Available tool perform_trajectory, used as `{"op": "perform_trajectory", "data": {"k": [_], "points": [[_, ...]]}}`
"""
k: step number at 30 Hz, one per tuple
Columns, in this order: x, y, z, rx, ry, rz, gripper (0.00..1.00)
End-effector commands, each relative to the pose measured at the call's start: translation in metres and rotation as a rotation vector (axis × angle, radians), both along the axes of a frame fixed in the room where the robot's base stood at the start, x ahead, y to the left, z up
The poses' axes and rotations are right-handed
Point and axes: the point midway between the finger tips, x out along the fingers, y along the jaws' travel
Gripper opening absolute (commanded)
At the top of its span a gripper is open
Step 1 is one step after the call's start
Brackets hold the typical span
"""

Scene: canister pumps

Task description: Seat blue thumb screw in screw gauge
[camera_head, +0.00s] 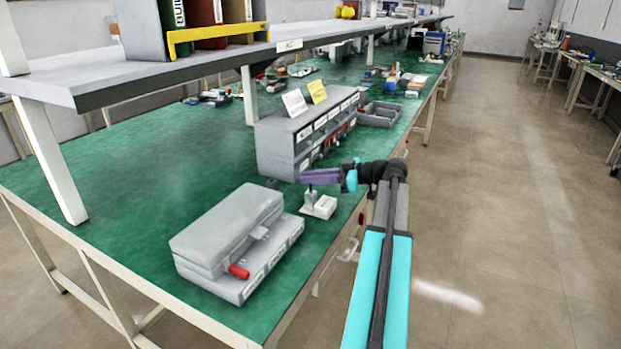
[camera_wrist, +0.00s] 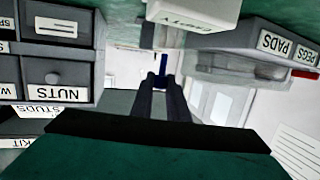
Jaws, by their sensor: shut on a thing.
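My gripper (camera_head: 304,178) reaches left over the green bench near its front edge. In the wrist view its dark jaws (camera_wrist: 163,85) are shut on the blue thumb screw (camera_wrist: 163,62), a narrow blue shape at the tips. In the head view the screw is too small to make out. A small pale upright piece (camera_head: 310,197) stands just below the fingertips, beside a small white box (camera_head: 325,206). It may be the screw gauge, but I cannot tell for sure. Whether the screw touches anything is not clear.
A grey drawer cabinet (camera_head: 290,147) stands behind the gripper; its drawers show labels such as NUTS (camera_wrist: 62,93). A large grey case (camera_head: 226,232) with a red handle sits in front on the left. Open green bench (camera_head: 150,165) lies left of the cabinet, under a raised shelf.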

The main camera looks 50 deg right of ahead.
Motion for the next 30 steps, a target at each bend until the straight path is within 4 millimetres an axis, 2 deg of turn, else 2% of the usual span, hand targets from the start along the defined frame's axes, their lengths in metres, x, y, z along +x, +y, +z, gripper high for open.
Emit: {"op": "perform_trajectory", "data": {"k": [9, 24, 25, 28, 30], "points": [[0.0, 0.0, -0.012, 0.0, 0.0, 0.001, 0.0], [0.001, 0.002, -0.014, 0.0, 0.0, 0.002, 0.0], [0.001, 0.002, -0.014, 0.0, 0.0, 0.002, 0.18], [0.001, 0.002, -0.014, 0.0, 0.0, 0.002, 0.34], [0.001, 0.002, -0.014, 0.0, 0.0, 0.002, 0.36]]}}
